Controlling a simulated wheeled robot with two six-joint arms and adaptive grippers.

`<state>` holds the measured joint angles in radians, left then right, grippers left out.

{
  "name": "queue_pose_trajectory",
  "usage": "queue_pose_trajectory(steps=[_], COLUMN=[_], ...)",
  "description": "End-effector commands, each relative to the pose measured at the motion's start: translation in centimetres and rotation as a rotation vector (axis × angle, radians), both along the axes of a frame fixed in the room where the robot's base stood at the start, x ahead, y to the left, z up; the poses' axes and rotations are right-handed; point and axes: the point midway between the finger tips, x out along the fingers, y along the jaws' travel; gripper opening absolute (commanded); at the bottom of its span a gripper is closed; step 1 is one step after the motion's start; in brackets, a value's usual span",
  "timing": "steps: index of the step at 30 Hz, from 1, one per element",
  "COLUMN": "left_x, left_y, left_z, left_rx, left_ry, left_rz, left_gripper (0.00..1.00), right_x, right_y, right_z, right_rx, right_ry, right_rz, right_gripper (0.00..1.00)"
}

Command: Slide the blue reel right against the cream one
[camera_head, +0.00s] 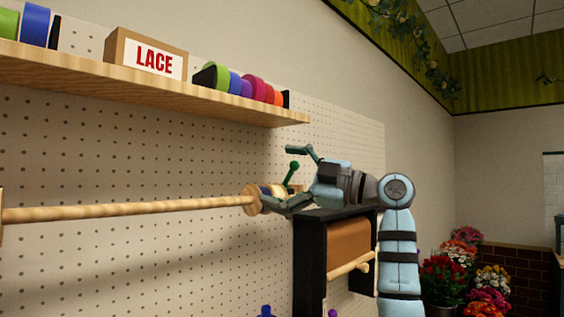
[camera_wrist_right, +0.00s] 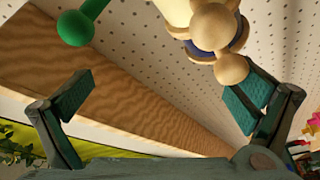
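The blue reel (camera_head: 264,191) shows as a thin dark-blue edge near the right end of a wooden dowel (camera_head: 130,211), beside a wooden end disc (camera_head: 250,200). A cream reel (camera_head: 277,190) is close to it on the right, partly hidden by my fingers. In the right wrist view the blue rim (camera_wrist_right: 238,43) lies behind wooden balls (camera_wrist_right: 213,26), with a cream cylinder (camera_wrist_right: 177,10) beside it. I cannot tell whether the reels touch. My right gripper (camera_head: 278,177) is open, its fingers spread around the dowel's end. My left gripper is out of view.
A green-knobbed peg (camera_head: 293,166) stands close to my right fingers. A black holder with a brown roll (camera_head: 348,243) is below my right wrist. A shelf (camera_head: 200,96) with a LACE box (camera_head: 145,55) and ribbon rolls runs above. Flowers (camera_head: 450,280) stand at lower right.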

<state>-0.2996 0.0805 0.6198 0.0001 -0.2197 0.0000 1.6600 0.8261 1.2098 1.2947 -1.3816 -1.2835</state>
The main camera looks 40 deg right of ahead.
Motion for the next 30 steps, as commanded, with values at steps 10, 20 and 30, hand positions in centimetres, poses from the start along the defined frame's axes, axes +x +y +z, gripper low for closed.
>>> queue_pose_trajectory(steps=[10, 20, 30], left_x=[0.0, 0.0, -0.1], left_y=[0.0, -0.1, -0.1], left_z=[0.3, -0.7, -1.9], left_rx=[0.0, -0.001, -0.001], left_ry=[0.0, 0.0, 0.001], left_rz=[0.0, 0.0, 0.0], left_gripper=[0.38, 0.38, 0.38], right_x=[-0.9, -2.1, -5.1], right_y=[-0.5, -0.5, -1.7], right_z=[4.2, 0.2, -0.9], right_rx=[0.021, -0.033, -0.033], right_ry=[-0.076, 0.049, 0.055], right_rz=[-0.022, 0.015, 0.017], right_gripper=[0.78, 0.38, 0.38])
